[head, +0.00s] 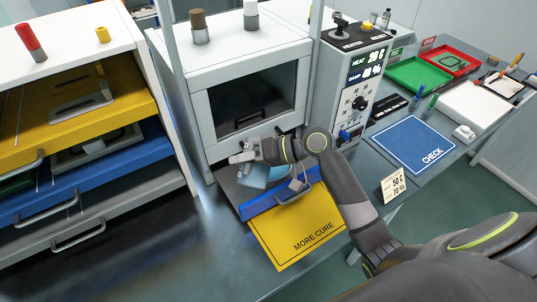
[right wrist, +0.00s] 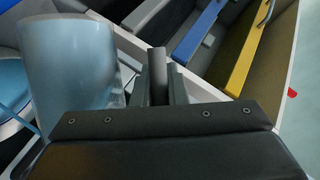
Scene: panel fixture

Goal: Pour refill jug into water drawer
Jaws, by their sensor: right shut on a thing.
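The refill jug, a pale blue translucent vessel (head: 264,178), is partly hidden under my right arm in the head view. It also shows large at the left of the right wrist view (right wrist: 68,65). My right gripper (head: 242,152) is shut on the jug; its fingers (right wrist: 160,78) close beside the jug's wall, and the grip point itself is partly hidden. The water drawer, with a blue front (head: 285,201), is pulled out below the grey chamber, and the jug is above it. I cannot tell the jug's exact tilt or see any water stream. My left gripper is not in view.
The grey chamber (head: 203,115) with a dark window stands behind the drawer. A yellow MORE CURE mat (head: 280,250) lies in front. A cabinet with open yellow (head: 130,92) and blue trays is at left. The control box (head: 336,95) and blue CHECK mat (head: 405,140) are right.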

